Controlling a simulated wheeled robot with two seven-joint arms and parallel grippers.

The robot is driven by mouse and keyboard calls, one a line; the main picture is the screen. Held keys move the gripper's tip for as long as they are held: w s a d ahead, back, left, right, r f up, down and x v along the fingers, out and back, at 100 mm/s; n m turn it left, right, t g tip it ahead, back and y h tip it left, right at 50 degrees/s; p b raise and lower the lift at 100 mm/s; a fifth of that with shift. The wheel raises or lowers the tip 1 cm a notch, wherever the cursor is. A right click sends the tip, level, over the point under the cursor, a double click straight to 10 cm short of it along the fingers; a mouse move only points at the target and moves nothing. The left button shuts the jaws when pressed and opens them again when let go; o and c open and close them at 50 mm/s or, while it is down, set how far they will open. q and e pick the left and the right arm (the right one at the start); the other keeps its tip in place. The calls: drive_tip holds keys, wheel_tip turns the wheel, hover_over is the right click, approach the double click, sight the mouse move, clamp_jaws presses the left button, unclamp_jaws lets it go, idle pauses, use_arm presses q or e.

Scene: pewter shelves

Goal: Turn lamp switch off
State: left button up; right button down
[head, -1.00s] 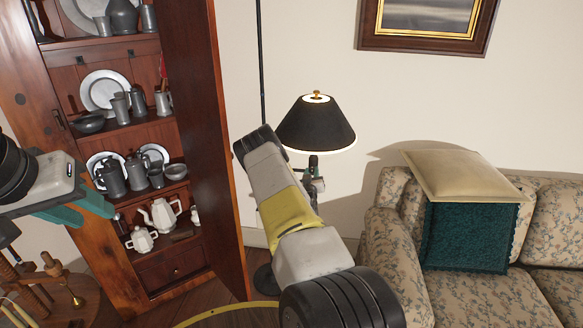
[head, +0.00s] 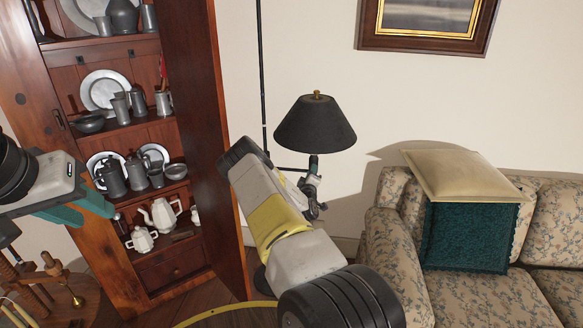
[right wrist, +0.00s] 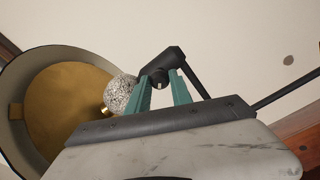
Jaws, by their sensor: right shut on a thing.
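The floor lamp's black shade (head: 315,125) stands right of the cabinet in the head view, and its top opening shows no glow. The right wrist view shows the shade's underside (right wrist: 75,95), a speckled bulb (right wrist: 119,93) and a black fitting (right wrist: 172,58) with a small switch knob (right wrist: 158,84). My right gripper (head: 312,174) is just below the shade. Its teal fingers (right wrist: 162,88) straddle the lamp switch and are shut on it. My left gripper (head: 96,215) is empty, with its fingers apart in front of the cabinet.
A wooden cabinet (head: 130,131) with pewter ware stands at left, its door (head: 205,130) open near my right arm. A small wooden spinning piece (head: 45,290) is at lower left.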

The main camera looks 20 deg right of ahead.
drive_tip(key=shift+f+n, duration=0.1)
drive_tip(key=shift+n, duration=4.1)
drive_tip(key=c, duration=1.1)
unclamp_jaws()
drive_tip(key=shift+c, duration=0.2)
drive_tip(key=shift+s+a, duration=0.1)
drive_tip(key=v, duration=0.7)
drive_tip(key=shift+s, duration=0.3)
